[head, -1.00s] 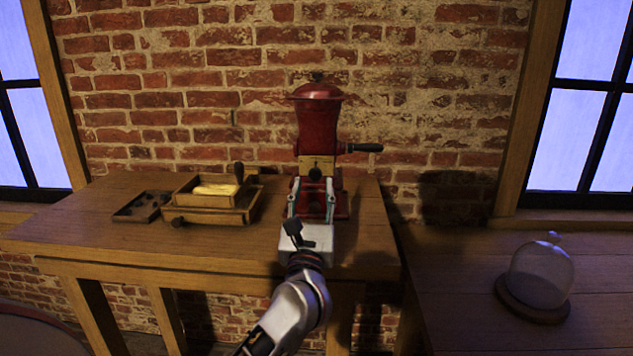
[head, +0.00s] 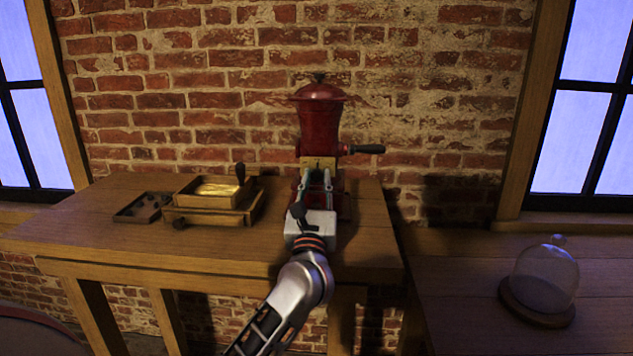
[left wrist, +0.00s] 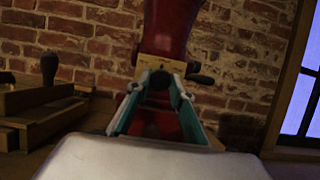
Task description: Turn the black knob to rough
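A red grinder (head: 318,122) with a domed lid stands at the back of the wooden table. A brass plate (head: 318,163) is on its front; any marking on it is too small to read. The black knob (left wrist: 160,80) sits just below the plate in the left wrist view. My left gripper (head: 316,176) reaches straight at the grinder's front. Its two fingers have closed in on either side of the knob and appear to touch it. In the head view the fingers mostly hide the knob. My right gripper is in neither view.
A dark-handled crank (head: 368,149) sticks out right of the grinder. A wooden box (head: 211,205) with yellow contents and a small dark tray (head: 142,207) stand on the table's left. A glass dome (head: 543,280) stands on the right table. The brick wall is close behind.

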